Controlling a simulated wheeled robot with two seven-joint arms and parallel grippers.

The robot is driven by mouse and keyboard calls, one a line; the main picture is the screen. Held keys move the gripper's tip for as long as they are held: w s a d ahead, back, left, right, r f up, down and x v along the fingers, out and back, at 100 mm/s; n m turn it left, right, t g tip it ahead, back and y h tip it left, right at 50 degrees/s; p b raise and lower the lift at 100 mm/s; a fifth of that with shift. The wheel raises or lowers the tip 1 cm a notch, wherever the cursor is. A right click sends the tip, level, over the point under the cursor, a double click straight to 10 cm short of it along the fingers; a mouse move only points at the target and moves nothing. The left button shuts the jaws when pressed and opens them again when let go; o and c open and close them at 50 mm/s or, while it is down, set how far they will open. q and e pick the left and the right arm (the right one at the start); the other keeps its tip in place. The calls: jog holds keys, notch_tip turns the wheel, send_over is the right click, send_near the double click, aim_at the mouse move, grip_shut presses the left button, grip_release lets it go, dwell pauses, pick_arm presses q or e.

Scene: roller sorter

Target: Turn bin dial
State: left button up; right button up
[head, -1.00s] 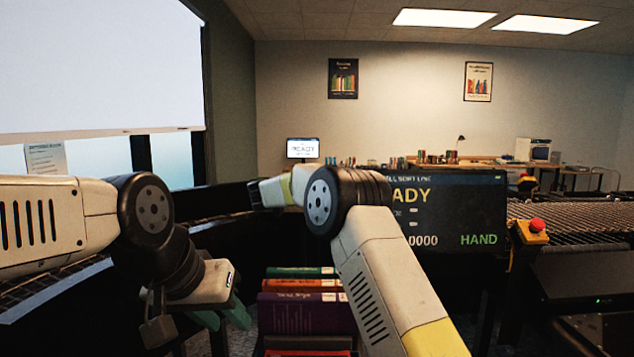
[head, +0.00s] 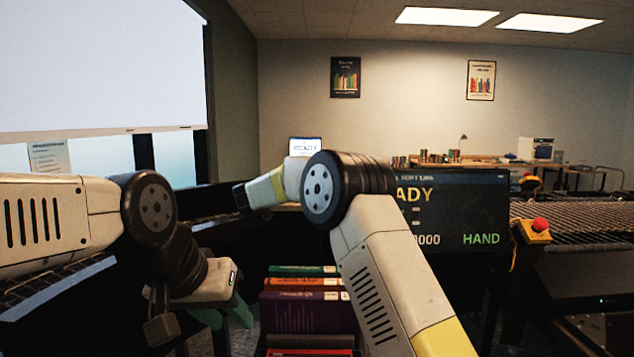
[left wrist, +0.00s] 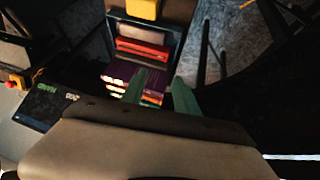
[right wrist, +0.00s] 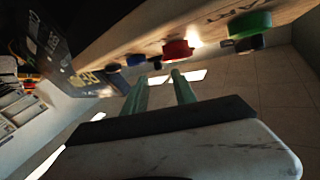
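In the right wrist view a panel edge (right wrist: 185,22) carries a green knob or button (right wrist: 250,24), a red one (right wrist: 178,50) and a blue one (right wrist: 136,59). A small dark piece sits between the red and blue ones. I cannot tell which is the bin dial. My right gripper (right wrist: 159,76) is open and empty, its fingertips below the panel and apart from the controls.
A dark display (head: 465,210) reads HAND. A red stop button (head: 540,225) on a yellow box stands beside the roller conveyor (head: 570,218). A stack of books (head: 305,312) is low in the middle, with my left fingers to its left.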

jog(key=shift+v, duration=1.1)
pick_arm(q)
jog(key=shift+c, duration=0.4)
